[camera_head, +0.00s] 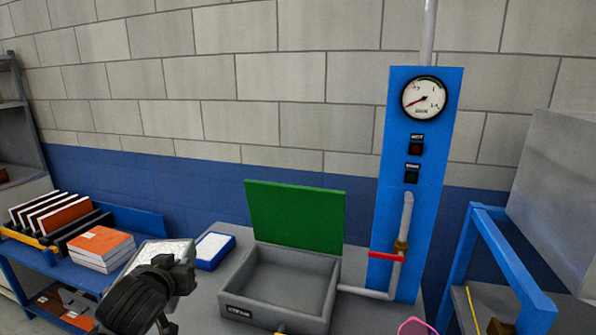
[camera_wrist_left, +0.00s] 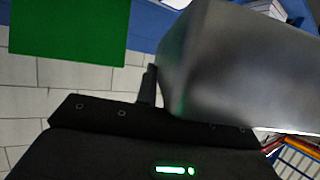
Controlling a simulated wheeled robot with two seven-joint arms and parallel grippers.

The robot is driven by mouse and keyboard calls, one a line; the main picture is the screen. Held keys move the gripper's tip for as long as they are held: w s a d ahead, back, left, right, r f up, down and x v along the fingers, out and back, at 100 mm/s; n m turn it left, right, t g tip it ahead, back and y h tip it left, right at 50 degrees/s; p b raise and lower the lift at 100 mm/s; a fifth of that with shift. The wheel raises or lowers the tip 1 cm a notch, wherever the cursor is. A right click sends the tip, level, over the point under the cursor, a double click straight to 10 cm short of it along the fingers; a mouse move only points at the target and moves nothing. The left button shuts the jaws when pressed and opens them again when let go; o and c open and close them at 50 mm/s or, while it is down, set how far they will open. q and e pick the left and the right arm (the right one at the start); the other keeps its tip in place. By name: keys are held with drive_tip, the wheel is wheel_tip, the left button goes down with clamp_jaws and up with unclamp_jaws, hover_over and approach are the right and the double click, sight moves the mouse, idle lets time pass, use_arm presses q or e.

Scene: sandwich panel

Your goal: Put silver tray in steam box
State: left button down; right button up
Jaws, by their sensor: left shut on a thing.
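The steam box (camera_head: 233,306) is an open grey box on the grey table, with its green lid (camera_head: 296,217) raised upright behind it. Its inside looks empty. My left gripper (camera_head: 174,267) is left of the box in the head view, shut on the silver tray (camera_head: 160,250). The tray is partly hidden behind the gripper. In the left wrist view the silver tray (camera_wrist_left: 240,65) is large and close at the upper right, beside a dark finger (camera_wrist_left: 148,86). The green lid also shows there at the upper left (camera_wrist_left: 68,30). My right gripper is not in view.
A blue-edged white case (camera_head: 213,248) lies between tray and box. A blue panel (camera_head: 410,215) with gauge, pipe and red-handled valve (camera_head: 388,254) stands right of the box. A blue shelf (camera_head: 75,262) with books is at left, a blue frame (camera_head: 465,265) at right.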

use_arm(q)
drive_tip(key=shift+m+h, duration=0.5)
drive_tip(key=shift+h, duration=0.1)
drive_tip(key=d+r, duration=0.1)
drive_tip(key=s+d+r, duration=0.1)
drive_tip(key=s+d, duration=0.1)
drive_tip(key=shift+s+d+r, duration=0.25)
drive_tip(key=shift+d+r, duration=0.05)
drive_tip(key=shift+r, duration=0.1)
